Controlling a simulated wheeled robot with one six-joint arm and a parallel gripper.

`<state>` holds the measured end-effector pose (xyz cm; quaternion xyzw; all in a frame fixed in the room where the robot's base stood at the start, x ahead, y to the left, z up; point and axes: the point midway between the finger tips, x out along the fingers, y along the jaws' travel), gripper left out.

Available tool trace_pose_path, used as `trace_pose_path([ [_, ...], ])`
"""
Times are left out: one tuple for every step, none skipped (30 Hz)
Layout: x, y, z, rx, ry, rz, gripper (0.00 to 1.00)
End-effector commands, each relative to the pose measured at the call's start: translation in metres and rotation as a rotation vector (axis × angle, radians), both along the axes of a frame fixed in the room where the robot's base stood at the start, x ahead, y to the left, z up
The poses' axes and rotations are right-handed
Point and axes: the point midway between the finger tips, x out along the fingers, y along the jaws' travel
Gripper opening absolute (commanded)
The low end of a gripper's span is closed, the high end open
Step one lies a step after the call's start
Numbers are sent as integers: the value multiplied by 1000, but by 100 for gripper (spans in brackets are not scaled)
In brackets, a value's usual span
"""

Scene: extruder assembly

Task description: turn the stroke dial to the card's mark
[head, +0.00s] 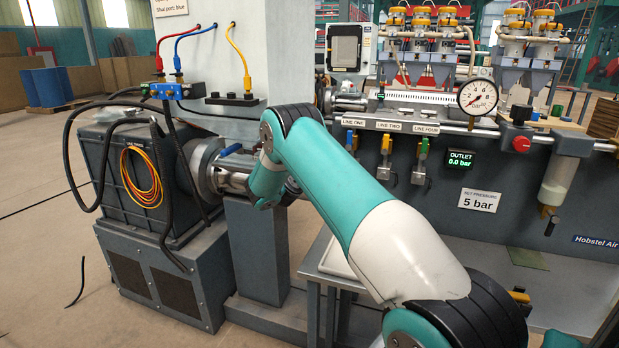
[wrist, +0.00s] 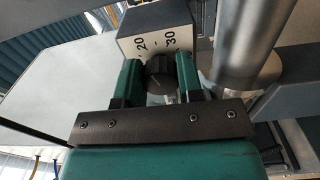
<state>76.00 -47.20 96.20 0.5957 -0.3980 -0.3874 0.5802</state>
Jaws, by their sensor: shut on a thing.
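The stroke dial (wrist: 158,70) is a black round knob on the face of a box with a pale scale plate (wrist: 156,42) in the wrist view. The scale shows 20 at the left and 30 at the right, with tick marks between. My gripper (wrist: 159,76) has its two green fingers on either side of the dial and is shut on it. The dial's pointer is too small and dark to read. In the head view my arm hides the dial and the gripper. I see no card with a stroke mark in either view.
A thick grey metal cylinder (wrist: 245,45) stands close to the right of my gripper in the wrist view. In the head view a set pressure card (head: 479,200) reads 5 bar, and an outlet display (head: 459,159) reads 0.0 bar. Several valve handles hang under the rail.

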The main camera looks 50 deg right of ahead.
Motion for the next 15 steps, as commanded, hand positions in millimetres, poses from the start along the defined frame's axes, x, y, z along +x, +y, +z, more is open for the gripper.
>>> trace_pose_path([
  [-1,-1,-9,19,-37,-4,11],
  [-1,-1,-9,29,-64,-4,11],
  [-1,-1,-9,43,-99,-5,11],
  [-1,-1,-9,54,-126,-5,11],
  [-1,-1,-9,64,-152,-4,11],
  [-1,-1,-10,79,-186,-4,11],
  [-1,-1,-10,91,-214,-4,11],
  [-1,-1,-10,102,-240,-4,11],
  [-1,-1,-10,116,-274,-4,11],
  [-1,-1,-10,126,-301,-5,11],
  [-1,-1,-10,137,-327,-5,11],
  [-1,-1,-11,151,-361,-5,11],
  [-1,-1,-11,161,-386,-5,11],
  [-1,-1,-11,172,-412,-4,11],
  [-1,-1,-11,184,-442,-4,11],
])
